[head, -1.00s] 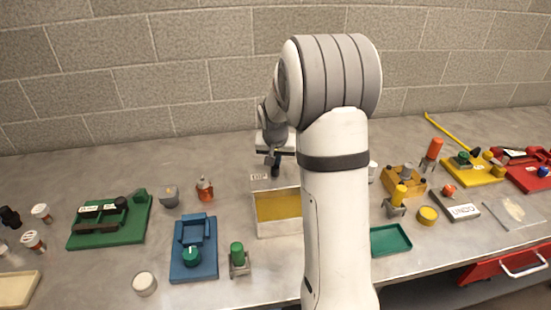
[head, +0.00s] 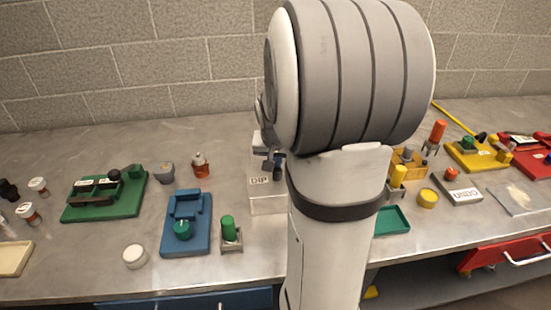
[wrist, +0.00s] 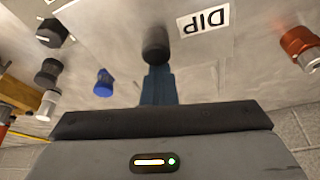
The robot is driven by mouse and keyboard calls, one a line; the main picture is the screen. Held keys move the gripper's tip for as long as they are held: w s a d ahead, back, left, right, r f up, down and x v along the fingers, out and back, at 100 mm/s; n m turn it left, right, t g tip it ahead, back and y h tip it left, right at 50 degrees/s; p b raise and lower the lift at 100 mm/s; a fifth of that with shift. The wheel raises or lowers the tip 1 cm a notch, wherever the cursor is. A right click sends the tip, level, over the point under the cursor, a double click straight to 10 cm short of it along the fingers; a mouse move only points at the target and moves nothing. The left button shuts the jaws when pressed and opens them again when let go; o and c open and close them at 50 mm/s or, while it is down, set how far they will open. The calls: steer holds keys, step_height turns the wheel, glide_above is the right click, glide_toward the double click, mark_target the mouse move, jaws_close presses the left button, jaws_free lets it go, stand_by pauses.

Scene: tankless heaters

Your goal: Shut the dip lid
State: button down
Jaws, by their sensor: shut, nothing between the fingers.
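The dip box (head: 268,205) stands on the bench, partly hidden by my arm in the head view. Its pale lid, marked DIP (head: 260,181), lies over the top, and the yellow inside no longer shows. I cannot tell whether the lid is fully seated. In the head view my gripper (head: 274,166) is at the lid's far side.
A blue fixture (head: 187,225) and a green peg in a holder (head: 229,230) stand left of the box. A green tray (head: 393,221) lies to the right. The block wall closes off the back.

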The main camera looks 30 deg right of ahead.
steer(key=shift+s+f, duration=0.3)
steer(key=shift+w+d+r, duration=0.1)
steer(key=shift+w+d, duration=0.2)
steer(key=w+d, duration=0.1)
steer(key=w, duration=0.2)
steer(key=shift+d, duration=0.35)
steer(key=shift+w+r, duration=0.1)
steer(key=shift+r, duration=0.65)
steer(key=v, duration=0.9)
